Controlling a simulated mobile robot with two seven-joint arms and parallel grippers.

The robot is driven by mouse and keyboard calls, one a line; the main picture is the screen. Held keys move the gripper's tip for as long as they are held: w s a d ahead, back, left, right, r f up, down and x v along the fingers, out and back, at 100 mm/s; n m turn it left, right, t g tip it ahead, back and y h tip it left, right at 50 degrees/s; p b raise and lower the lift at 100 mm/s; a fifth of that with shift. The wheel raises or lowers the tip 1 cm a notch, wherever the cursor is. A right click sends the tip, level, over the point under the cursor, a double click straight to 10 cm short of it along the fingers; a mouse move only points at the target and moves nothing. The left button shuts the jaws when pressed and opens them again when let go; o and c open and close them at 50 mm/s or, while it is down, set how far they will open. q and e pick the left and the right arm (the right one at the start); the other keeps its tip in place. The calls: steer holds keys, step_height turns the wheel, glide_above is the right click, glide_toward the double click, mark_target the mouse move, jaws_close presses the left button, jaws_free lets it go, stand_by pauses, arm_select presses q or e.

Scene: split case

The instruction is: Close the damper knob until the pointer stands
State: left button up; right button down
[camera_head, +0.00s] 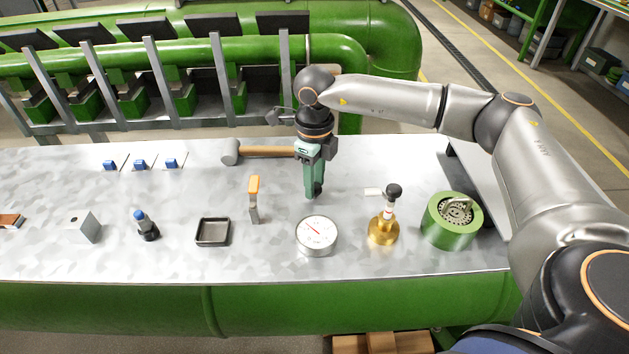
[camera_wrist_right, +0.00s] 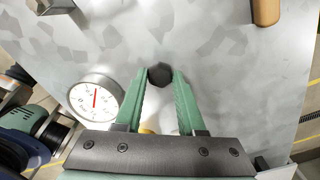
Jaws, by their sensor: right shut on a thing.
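My right gripper (camera_head: 313,193) points down at the bench, with green fingers. In the right wrist view its fingertips (camera_wrist_right: 159,78) are closed on a small dark faceted knob (camera_wrist_right: 160,74). The fingers mostly hide the knob in the head view, so its turn angle cannot be read. A round white gauge (camera_head: 316,234) with a red pointer sits just in front of the gripper. The pointer is toward the upper left in the head view. The gauge also shows in the right wrist view (camera_wrist_right: 97,98), left of the fingers and apart from them. My left gripper is not in view.
A hammer (camera_head: 262,150) lies behind the gripper. An orange-handled tool (camera_head: 254,197) and a dark tray (camera_head: 213,231) are to the left. A brass piece with a black top (camera_head: 383,230) and a green cylinder (camera_head: 452,220) stand to the right.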

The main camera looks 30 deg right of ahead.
steer(key=n, duration=0.2)
steer(key=shift+n, duration=0.3)
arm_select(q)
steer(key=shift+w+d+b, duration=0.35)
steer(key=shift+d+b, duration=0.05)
arm_select(e)
steer(key=shift+n, duration=1.5)
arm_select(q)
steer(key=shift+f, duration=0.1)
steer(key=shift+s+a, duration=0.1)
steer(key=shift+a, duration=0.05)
arm_select(e)
steer(key=c, duration=0.5)
jaws_free()
step_height(320, 180, up, 13)
steer(key=shift+f, duration=0.2)
